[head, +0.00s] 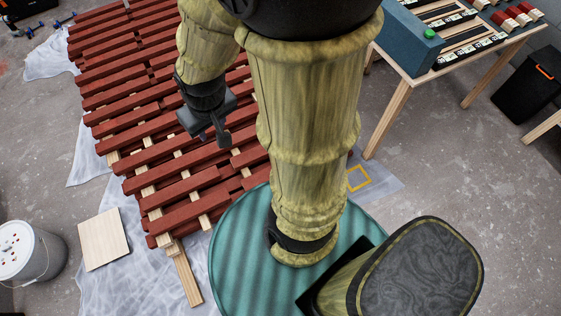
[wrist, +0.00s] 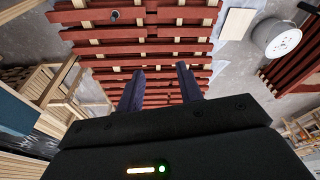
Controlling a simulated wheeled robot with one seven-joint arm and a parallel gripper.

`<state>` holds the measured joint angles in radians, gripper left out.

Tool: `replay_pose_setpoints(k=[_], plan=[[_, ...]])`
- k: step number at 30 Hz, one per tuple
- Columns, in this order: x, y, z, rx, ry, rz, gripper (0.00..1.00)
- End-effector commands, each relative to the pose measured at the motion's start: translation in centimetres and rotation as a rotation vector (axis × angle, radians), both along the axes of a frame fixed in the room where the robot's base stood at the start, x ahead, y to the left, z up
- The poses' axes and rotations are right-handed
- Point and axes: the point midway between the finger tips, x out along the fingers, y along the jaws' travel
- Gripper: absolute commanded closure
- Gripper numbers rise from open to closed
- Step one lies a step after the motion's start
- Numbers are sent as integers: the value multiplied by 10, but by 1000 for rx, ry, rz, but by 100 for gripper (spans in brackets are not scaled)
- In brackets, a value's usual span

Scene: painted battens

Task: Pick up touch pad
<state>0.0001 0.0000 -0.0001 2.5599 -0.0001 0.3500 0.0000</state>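I cannot make out a touch pad for certain in either view. A small dark rounded thing (wrist: 115,15) lies on the red battens (wrist: 170,32) near the top of the wrist view; it is too small to name. In the head view my gripper (head: 212,135) hangs over the rack of red battens (head: 135,85). In the wrist view my gripper (wrist: 161,78) shows two dark fingers set apart with nothing between them. My arm hides part of the battens in the head view.
A table (head: 398,100) with a blue box (head: 405,40) stands at the upper right. A black bin (head: 525,88) is beside it. A white bucket (head: 28,255) and a pale board (head: 103,239) are at the lower left, near plastic sheeting. A yellow square outline (head: 348,185) lies on sheeting.

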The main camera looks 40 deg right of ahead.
Motion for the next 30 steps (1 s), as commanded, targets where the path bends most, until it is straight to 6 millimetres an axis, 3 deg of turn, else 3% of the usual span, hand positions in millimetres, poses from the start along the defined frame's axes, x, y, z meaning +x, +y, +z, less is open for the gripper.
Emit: replay_pose_setpoints(k=[7,10,14,20,30], plan=[[0,0,0,0,0,0,64],[1,-1,-1,-1,-1,1,55],[10,-9,-17,-16,-14,0,55],[47,-53,-78,-78,-77,13,55],[112,-150,-211,-158,-225,98,55]])
